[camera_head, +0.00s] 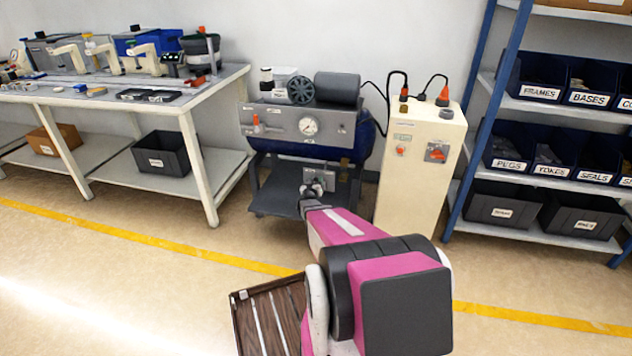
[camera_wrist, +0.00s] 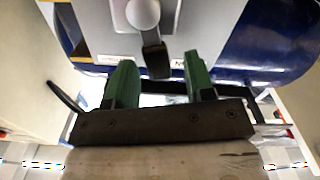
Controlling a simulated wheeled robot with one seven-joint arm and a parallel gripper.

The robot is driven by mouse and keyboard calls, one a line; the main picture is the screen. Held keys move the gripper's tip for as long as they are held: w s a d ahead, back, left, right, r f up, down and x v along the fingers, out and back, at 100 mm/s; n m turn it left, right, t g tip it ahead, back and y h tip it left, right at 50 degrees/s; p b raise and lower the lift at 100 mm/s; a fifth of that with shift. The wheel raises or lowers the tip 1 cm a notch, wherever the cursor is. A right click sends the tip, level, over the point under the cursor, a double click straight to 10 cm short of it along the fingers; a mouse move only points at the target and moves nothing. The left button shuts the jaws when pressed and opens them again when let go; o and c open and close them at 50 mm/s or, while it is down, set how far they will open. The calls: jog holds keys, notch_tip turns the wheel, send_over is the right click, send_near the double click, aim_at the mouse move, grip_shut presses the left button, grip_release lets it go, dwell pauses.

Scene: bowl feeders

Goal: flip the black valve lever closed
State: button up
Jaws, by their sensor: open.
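The black valve lever (camera_wrist: 155,58) shows in the wrist view, fixed to a round pale hub (camera_wrist: 142,12) on a grey plate. It points down the picture from the hub. My gripper (camera_wrist: 158,72) is open, with one green finger on each side of the lever's free end and a visible gap to both. I cannot tell how deep the lever sits between them. In the head view my gripper (camera_head: 312,190) is in front of the small grey valve plate (camera_head: 325,179) low on the compressor; the lever cannot be made out there.
The compressor (camera_head: 345,130) has a gauge panel and a blue tank, also close by in the wrist view (camera_wrist: 265,45). A cream cabinet (camera_head: 420,165) stands just right of it. A workbench (camera_head: 200,100) is at left and a bin rack (camera_head: 495,110) at right.

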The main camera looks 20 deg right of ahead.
jog(key=shift+x, duration=0.8)
grip_shut()
jog(key=shift+s+d+r+m, duration=0.1)
jog(key=shift+s+d+m, duration=0.2)
jog(key=shift+m, duration=0.55)
jog(key=shift+s+d+m, duration=0.2)
jog(key=shift+d+m, duration=0.15)
jog(key=shift+m, duration=0.5)
grip_release()
